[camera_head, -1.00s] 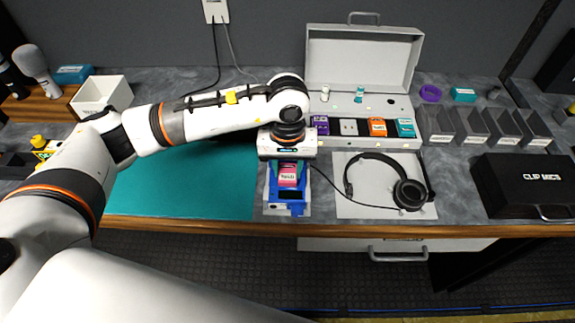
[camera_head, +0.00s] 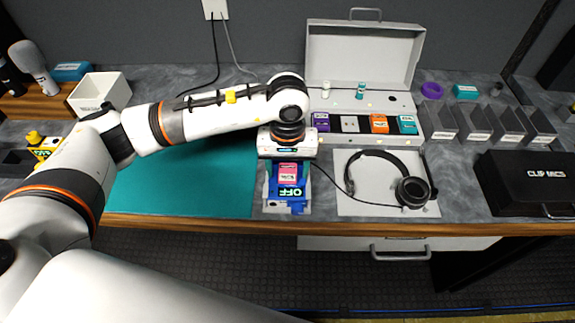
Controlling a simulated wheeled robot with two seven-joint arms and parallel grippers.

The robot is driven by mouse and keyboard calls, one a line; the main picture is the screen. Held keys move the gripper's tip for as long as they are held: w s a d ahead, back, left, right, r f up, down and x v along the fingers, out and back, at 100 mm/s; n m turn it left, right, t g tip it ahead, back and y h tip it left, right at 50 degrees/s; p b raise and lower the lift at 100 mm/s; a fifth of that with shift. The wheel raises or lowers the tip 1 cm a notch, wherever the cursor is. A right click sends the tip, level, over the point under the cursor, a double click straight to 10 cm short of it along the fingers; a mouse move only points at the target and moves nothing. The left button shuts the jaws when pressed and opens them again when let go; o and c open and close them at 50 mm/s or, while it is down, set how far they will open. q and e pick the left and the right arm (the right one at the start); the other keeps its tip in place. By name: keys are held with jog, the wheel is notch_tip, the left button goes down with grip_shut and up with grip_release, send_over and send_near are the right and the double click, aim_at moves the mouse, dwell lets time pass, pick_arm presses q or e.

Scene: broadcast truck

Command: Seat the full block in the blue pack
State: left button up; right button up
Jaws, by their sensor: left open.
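The blue pack (camera_head: 289,207) is on a pale stand at the front edge of the bench, and its face now reads "OFF" in bright green letters. A pink block (camera_head: 287,171) with a white label is at the upper part of the pack, under my left gripper (camera_head: 287,180). The left gripper points down over the pack with its jaws open around the block. Its wrist hides the block's far end, so I cannot tell how deep the block sits. My right gripper is out of view.
Headphones (camera_head: 412,191) lie on a pale mat right of the pack, their cable running close to it. Behind is an open case (camera_head: 363,60) with purple, orange and teal blocks in slots. A teal mat (camera_head: 185,185) lies clear at left. A black case (camera_head: 528,181) stands at right.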

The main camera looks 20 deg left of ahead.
aim_at(287, 174)
pick_arm(q)
notch_tip(287, 174, up, 12)
jog(key=b, duration=0.2)
dwell(0.4)
dwell(0.4)
